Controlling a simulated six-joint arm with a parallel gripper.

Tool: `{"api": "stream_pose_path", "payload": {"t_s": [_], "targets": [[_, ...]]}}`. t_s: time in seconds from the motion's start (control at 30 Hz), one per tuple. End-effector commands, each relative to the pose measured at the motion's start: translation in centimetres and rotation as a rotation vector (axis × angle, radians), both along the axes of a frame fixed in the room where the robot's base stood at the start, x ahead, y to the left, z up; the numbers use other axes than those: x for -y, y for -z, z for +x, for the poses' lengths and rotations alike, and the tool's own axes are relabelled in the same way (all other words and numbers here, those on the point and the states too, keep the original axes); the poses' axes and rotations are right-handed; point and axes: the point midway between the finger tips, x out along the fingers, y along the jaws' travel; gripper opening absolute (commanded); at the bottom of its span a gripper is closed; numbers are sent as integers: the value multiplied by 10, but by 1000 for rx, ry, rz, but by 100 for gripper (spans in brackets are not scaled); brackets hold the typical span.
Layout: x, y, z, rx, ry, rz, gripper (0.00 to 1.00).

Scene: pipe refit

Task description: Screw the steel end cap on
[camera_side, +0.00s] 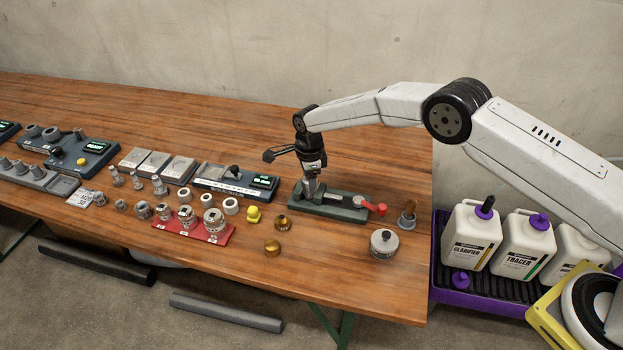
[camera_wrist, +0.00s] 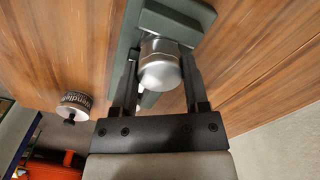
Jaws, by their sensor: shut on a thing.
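My gripper (camera_side: 311,190) points down at the left end of the green vise-like fixture (camera_side: 345,210) in the side view. In the wrist view, my gripper's two black fingers (camera_wrist: 160,68) close around a smooth silver cylinder, which looks like the steel end cap (camera_wrist: 161,70). Its round end faces the camera, and the green fixture (camera_wrist: 185,12) lies just beyond it. The threads and any joint behind the cap are hidden, so I cannot tell how far it is seated. The fixture's red handle (camera_side: 376,208) sticks out at its right end.
A red tray (camera_side: 225,238) with silver fittings lies left of the fixture. Brass caps (camera_side: 272,247) and a yellow fitting (camera_side: 253,214) are nearby. A round grey pot (camera_side: 384,243) and a wooden-handled brush (camera_side: 407,214) stand to the right. Bottles sit in a purple tray (camera_side: 437,262) beyond the table edge.

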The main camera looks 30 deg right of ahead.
Motion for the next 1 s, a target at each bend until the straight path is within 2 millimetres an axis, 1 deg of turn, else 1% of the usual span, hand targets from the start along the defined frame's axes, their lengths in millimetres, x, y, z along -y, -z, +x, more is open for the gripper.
{"api": "stream_pose_path", "payload": {"t_s": [0.3, 0.47, 1.0], "targets": [[0, -1, 1, 1, 7, 1, 0], [0, -1, 1, 1, 55, 1, 0], [0, -1, 1, 2, 456, 0, 0]]}}
